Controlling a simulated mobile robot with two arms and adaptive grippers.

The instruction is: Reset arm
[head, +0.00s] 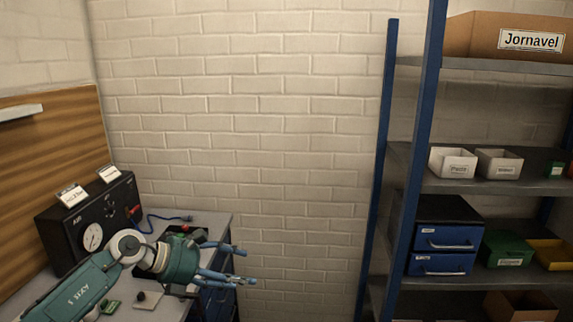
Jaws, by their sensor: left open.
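My left arm comes in from the lower left, teal and white. My left gripper (243,266) is open, with its blue fingers spread and pointing right. It is at the right edge of the grey workbench (205,220), and nothing shows between its fingers. My right gripper is not in view. No sealed cylinder can be made out.
A black box with a dial (92,237) stands on the bench at left, with a blue cable (160,217) beside it. Blue drawers (218,299) are under the bench. A blue-framed shelf (480,186) with bins stands at right. Open room lies between bench and shelf.

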